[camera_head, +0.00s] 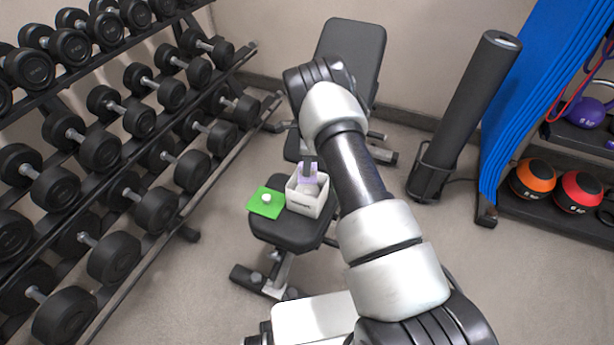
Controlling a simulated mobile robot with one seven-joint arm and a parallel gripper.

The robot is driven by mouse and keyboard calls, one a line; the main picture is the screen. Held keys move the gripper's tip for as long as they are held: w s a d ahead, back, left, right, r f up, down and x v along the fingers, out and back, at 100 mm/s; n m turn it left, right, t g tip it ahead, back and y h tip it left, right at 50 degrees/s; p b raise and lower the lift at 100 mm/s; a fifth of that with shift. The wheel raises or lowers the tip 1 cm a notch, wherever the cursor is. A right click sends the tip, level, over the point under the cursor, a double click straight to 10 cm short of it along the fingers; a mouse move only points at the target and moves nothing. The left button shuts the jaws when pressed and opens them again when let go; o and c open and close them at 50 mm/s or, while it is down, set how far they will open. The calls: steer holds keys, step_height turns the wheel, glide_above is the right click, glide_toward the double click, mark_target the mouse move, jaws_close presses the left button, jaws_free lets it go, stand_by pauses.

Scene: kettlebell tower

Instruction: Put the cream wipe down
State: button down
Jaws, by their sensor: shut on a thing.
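My gripper (308,176) points down over the open white box (305,207) on the bench seat, with its lavender fingertips at the mouth of the box. It is shut on a small pale thing (310,189), which looks like the cream wipe; its shape is hard to make out at this size. The pale thing shows inside the outline of the box; I cannot tell whether it touches the floor or walls. The lower part of the box's inside is hidden by its front wall.
A green square (258,208) with a small white object (266,198) lies left of the box on the black bench seat (285,236). Dumbbell racks (130,113) fill the left side. A dark upright roll (465,110) and blue mats (530,80) stand at right.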

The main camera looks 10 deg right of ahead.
step_height(320, 180, down, 3)
steer(key=shift+f, duration=0.15)
steer(key=shift+b, duration=0.3)
steer(key=shift+f+b, duration=0.45)
steer(key=c, duration=1.9)
jaws_free()
